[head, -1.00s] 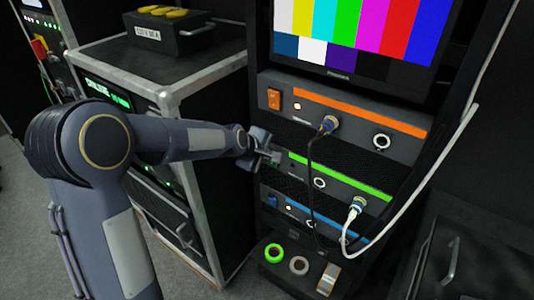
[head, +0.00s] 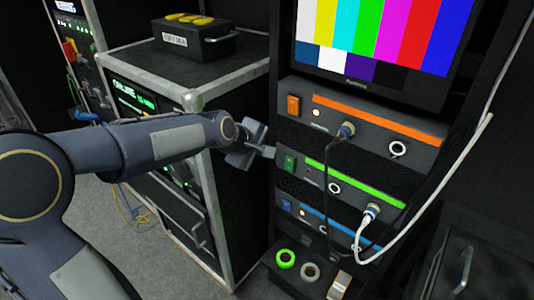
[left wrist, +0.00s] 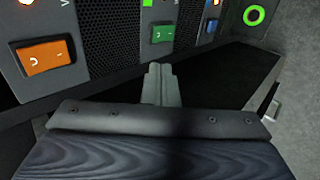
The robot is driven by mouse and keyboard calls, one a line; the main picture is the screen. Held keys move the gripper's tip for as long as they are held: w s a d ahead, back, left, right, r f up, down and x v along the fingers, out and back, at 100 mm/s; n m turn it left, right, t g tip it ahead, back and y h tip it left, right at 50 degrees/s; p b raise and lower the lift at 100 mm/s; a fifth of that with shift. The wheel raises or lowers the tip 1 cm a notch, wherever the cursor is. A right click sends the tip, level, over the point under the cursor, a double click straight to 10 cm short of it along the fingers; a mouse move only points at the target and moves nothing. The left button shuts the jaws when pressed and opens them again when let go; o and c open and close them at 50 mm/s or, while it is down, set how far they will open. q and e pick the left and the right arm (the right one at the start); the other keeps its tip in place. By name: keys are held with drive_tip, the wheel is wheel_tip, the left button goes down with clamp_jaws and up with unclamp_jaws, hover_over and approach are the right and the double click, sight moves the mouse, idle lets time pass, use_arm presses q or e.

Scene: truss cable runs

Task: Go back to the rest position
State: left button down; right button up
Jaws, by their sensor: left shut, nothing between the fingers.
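My left gripper (head: 268,151) is shut and empty in the head view, just left of the rack's middle unit and apart from it. In the left wrist view its closed fingers (left wrist: 161,84) point towards the rack front. My right gripper is in neither view. The rack holds an orange-striped unit (head: 372,141), a green-striped unit (head: 310,178) and a blue-striped unit (head: 300,225). A dark cable's plug (head: 347,130) sits in the orange unit's left socket. A white cable's plug (head: 371,211) sits in the green unit's right socket.
A flight case (head: 160,75) with a black box (head: 195,42) on top stands left of the rack, beneath my arm. Tape rolls (head: 286,258) lie on a low shelf. A monitor (head: 380,35) tops the rack. Grey floor (head: 185,270) is open at lower left.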

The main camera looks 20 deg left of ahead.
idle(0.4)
use_arm(q)
drive_tip(key=s+f+m+g, duration=0.1)
drive_tip(key=s+m, duration=0.5)
drive_tip(key=s, duration=0.9)
drive_tip(key=s+f+m+g, duration=0.2)
drive_tip(key=s+m, duration=0.4)
drive_tip(key=s, duration=0.9)
drive_tip(key=shift+s+a+f+h, duration=0.3)
drive_tip(key=shift+s+a+f, duration=0.05)
drive_tip(key=shift+f, duration=0.55)
